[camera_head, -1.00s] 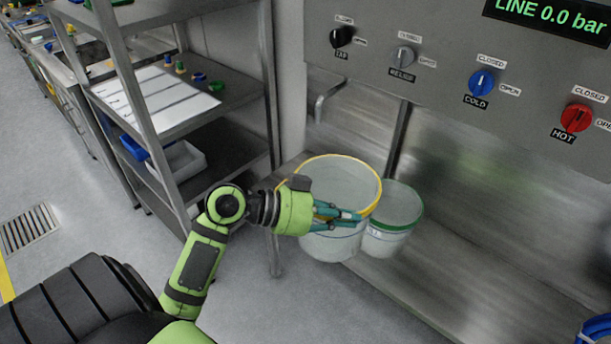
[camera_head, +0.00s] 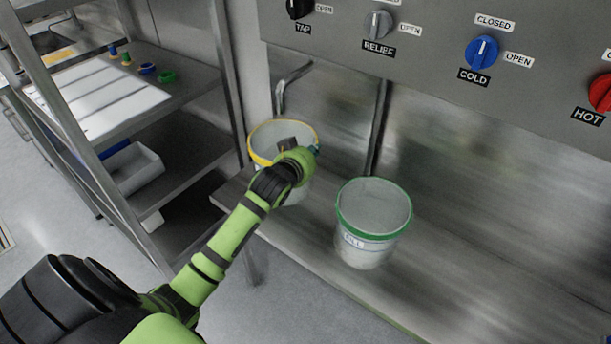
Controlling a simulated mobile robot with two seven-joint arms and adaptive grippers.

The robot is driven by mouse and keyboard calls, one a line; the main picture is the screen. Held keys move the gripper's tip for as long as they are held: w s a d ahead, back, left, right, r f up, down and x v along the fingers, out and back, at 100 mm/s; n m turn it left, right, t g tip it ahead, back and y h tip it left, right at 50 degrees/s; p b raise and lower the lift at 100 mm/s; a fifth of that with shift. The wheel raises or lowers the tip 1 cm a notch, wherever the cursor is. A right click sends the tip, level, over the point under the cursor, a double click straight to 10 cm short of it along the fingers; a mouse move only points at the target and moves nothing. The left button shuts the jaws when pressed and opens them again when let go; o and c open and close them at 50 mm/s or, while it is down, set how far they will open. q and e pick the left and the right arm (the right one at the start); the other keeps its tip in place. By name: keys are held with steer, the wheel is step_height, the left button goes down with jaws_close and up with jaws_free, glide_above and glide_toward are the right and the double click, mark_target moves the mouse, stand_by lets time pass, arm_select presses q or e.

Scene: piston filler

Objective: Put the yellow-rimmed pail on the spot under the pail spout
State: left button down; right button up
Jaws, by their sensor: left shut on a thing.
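The yellow-rimmed pail (camera_head: 262,152) is a pale, open pail at the left end of the steel bench, partly hidden by my arm. My left gripper (camera_head: 312,152) is shut on it at its near right side; the fingers are mostly hidden behind the wrist. The bent metal pail spout (camera_head: 291,76) comes out of the back wall just above and behind the pail. Whether the pail's base touches the bench is hidden by my arm, and no marked spot shows. My right gripper is not in view.
A green-rimmed pail (camera_head: 372,222) stands on the bench (camera_head: 470,285) to the right, apart from the yellow-rimmed one. A steel shelf rack (camera_head: 190,95) stands close on the left. A panel with knobs (camera_head: 440,45) is above. The bench's right part is clear.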

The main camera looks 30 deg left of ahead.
arm_select(q)
steer(key=shift+f, duration=2.8)
steer(key=c, duration=1.8)
jaws_free()
steer(key=shift+f+b, duration=0.15)
steer(key=shift+b, duration=0.15)
steer(key=o, duration=0.4)
steer(key=shift+o, duration=0.2)
steer(key=p+v, duration=0.1)
steer(key=v, duration=1.1)
